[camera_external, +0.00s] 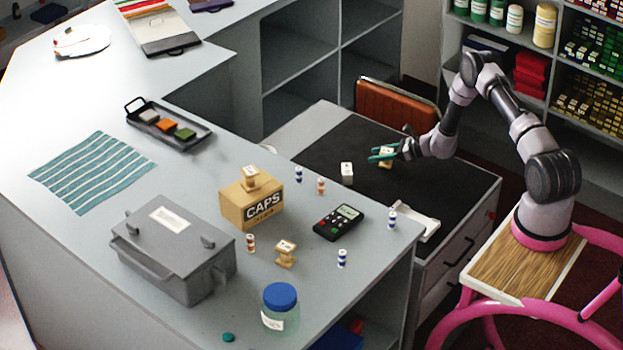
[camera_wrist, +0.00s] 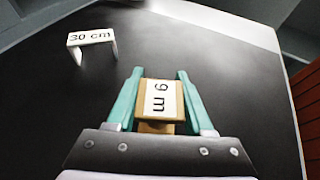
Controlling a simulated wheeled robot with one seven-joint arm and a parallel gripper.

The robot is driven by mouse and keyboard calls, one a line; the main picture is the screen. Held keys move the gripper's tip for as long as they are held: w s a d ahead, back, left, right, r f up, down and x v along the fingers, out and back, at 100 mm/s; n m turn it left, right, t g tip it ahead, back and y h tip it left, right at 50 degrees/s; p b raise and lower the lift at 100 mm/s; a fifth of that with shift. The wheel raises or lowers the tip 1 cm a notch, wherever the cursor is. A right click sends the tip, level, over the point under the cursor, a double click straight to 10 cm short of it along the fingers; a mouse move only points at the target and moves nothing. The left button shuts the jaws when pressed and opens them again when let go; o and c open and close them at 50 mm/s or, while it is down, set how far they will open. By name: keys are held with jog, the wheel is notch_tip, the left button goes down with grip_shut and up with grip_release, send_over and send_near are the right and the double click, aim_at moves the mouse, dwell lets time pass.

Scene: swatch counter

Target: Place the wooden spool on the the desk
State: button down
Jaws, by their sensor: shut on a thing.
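My gripper (camera_external: 385,154) has green fingers and is shut on a wooden spool (camera_external: 387,161). In the wrist view the spool (camera_wrist: 157,102) sits between the two fingers (camera_wrist: 156,90), with a white label on top that reads sideways like "9 m" or "6 m". The spool is over the black top of the desk (camera_external: 330,150); I cannot tell whether it touches the surface. Another wooden spool (camera_external: 285,254) stands on the grey counter, and one more (camera_external: 250,178) stands on the cardboard CAPS box (camera_external: 252,203).
A white "30 cm" piece (camera_wrist: 91,40) stands on the desk, left of the held spool. A white tray (camera_external: 425,222) lies at the desk's near edge. The counter holds a calculator (camera_external: 339,222), grey toolbox (camera_external: 175,250) and jar (camera_external: 280,307).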

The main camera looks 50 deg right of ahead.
jog(key=shift+c, duration=1.4)
grip_release()
